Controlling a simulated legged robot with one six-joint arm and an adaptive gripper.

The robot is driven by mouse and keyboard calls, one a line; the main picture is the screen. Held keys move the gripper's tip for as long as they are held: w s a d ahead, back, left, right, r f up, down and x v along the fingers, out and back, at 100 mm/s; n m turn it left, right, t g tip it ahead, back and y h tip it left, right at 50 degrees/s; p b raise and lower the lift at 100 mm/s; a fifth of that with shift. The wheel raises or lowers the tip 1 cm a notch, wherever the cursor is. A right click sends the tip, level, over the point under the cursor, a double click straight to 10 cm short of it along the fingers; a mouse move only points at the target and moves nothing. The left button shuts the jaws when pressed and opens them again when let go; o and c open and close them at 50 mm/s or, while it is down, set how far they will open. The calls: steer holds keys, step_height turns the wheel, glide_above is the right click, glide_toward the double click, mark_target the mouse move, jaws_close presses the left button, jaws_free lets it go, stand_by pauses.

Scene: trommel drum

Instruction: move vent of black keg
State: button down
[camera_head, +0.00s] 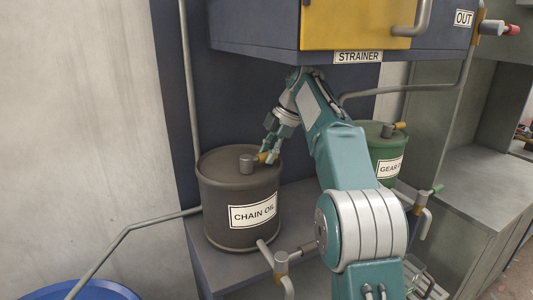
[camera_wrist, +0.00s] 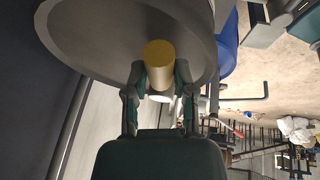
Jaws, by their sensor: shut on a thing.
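The black keg (camera_head: 222,200), labelled CHAIN OIL, stands upright on a dark shelf at the left of centre in the head view. My gripper (camera_head: 270,152) reaches down over the lid's right edge and is shut on the vent. In the wrist view the yellow vent (camera_wrist: 159,54) is between the fingertips of my gripper (camera_wrist: 158,75), with the keg's grey lid (camera_wrist: 100,35) behind it. The vent's base is partly hidden.
A green keg (camera_head: 375,135), labelled GEAR, stands behind my arm at the right. A cabinet with a STRAINER label (camera_head: 358,57) hangs above. Pipes and a tap (camera_head: 281,262) are in front of the black keg. A blue drum (camera_head: 80,290) is at lower left.

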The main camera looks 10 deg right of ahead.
steer(key=shift+w, duration=0.1)
steer(key=shift+c, duration=2.2)
jaws_free()
steer(key=shift+w+d+r, duration=0.15)
steer(key=shift+d+r, duration=0.15)
steer(key=shift+r, duration=0.2)
steer(key=s+d, duration=0.2)
steer(key=d, duration=1)
steer(key=shift+s+a, duration=0.1)
